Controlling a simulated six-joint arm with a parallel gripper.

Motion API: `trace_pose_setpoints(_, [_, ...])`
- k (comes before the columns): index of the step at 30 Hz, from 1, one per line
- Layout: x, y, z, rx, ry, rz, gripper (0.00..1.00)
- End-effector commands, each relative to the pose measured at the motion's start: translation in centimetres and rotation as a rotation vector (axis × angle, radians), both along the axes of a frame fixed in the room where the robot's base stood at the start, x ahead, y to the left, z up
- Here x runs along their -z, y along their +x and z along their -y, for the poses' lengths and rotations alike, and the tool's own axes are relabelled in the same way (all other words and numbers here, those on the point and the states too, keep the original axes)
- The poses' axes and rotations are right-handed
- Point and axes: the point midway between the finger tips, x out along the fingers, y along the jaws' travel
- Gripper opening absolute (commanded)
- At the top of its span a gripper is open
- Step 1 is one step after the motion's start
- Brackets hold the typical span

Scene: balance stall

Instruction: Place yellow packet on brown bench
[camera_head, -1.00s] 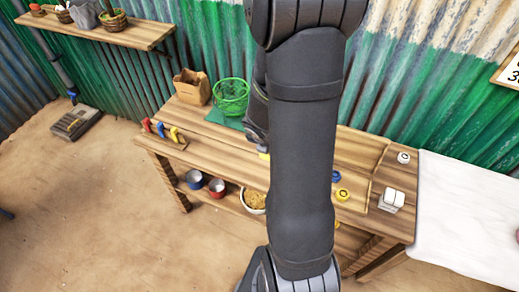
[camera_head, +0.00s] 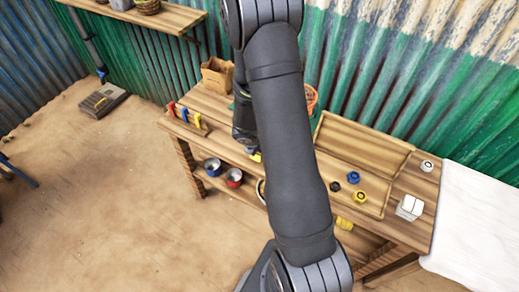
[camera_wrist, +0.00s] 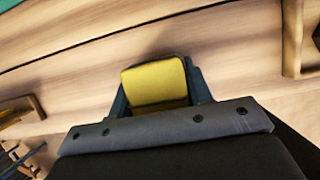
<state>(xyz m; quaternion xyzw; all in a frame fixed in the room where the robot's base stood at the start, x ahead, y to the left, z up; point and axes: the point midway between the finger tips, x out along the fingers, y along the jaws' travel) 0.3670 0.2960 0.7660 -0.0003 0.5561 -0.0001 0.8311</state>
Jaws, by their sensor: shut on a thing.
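The yellow packet (camera_wrist: 154,82) sits between the fingers of my gripper (camera_wrist: 158,92) in the wrist view, with the gripper shut on it. In the head view only a small yellow bit of the packet (camera_head: 257,157) shows below my gripper (camera_head: 246,150), beside my arm. The brown wooden bench (camera_head: 414,183) runs along the wall, and its plank surface (camera_wrist: 60,82) lies behind the packet in the wrist view. A dark shadow shows on the wood near the packet. I cannot tell whether the packet touches the bench. My arm hides the bench's middle.
Left on the bench are a clamp rack (camera_head: 188,121) and a paper bag (camera_head: 217,76). An orange basket (camera_head: 312,98) stands behind my arm. Bowls (camera_head: 212,167) sit underneath.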

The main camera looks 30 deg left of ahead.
Motion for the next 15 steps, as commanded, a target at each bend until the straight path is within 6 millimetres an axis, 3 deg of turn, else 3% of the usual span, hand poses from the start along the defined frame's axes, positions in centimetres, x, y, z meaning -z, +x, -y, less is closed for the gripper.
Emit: trace_pose_setpoints(15, [1.15, 0.01, 0.02, 0.001, 0.0, 0.0, 0.17])
